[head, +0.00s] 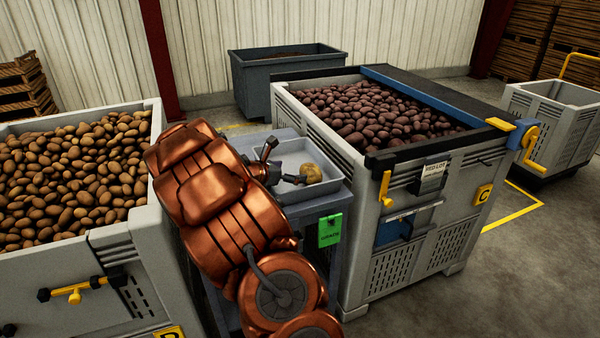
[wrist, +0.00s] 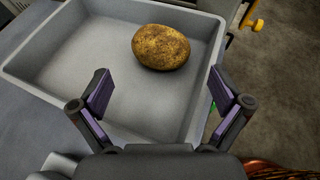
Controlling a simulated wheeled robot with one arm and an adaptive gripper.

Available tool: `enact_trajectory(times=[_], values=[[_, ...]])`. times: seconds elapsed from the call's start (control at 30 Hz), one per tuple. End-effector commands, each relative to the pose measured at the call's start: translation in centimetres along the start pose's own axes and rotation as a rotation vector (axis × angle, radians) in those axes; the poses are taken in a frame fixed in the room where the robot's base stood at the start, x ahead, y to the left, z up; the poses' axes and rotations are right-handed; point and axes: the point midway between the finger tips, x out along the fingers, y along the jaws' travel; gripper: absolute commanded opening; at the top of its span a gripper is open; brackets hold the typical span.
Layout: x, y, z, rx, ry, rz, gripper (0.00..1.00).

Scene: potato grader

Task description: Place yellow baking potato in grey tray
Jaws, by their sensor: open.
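The yellow baking potato (wrist: 160,47) lies in the grey tray (wrist: 55,92), towards its far right side in the wrist view. In the head view the potato (head: 311,172) also shows inside the tray (head: 322,190), between the two big bins. My gripper (wrist: 163,92) is open and empty, with its purple-padded fingers spread. In the head view my gripper (head: 281,162) is over the tray, to the left of the potato. The potato lies beyond the fingertips and apart from them. My copper-coloured arm hides part of the tray's stand.
A bin of brown potatoes (head: 18,272) stands left. A bin of reddish potatoes (head: 345,215) stands right of the tray, close to it. A green tag (head: 330,230) hangs on the stand's front. A dark bin (head: 240,80) stands behind. Open floor (head: 530,270) lies at right.

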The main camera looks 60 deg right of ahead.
Motion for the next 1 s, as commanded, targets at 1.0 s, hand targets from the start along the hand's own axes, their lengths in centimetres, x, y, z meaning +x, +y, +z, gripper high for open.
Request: enact_trajectory(times=[1.0], values=[[-13.5,-10.6,-1.3,0.588,0.231,-0.191,1.00]])
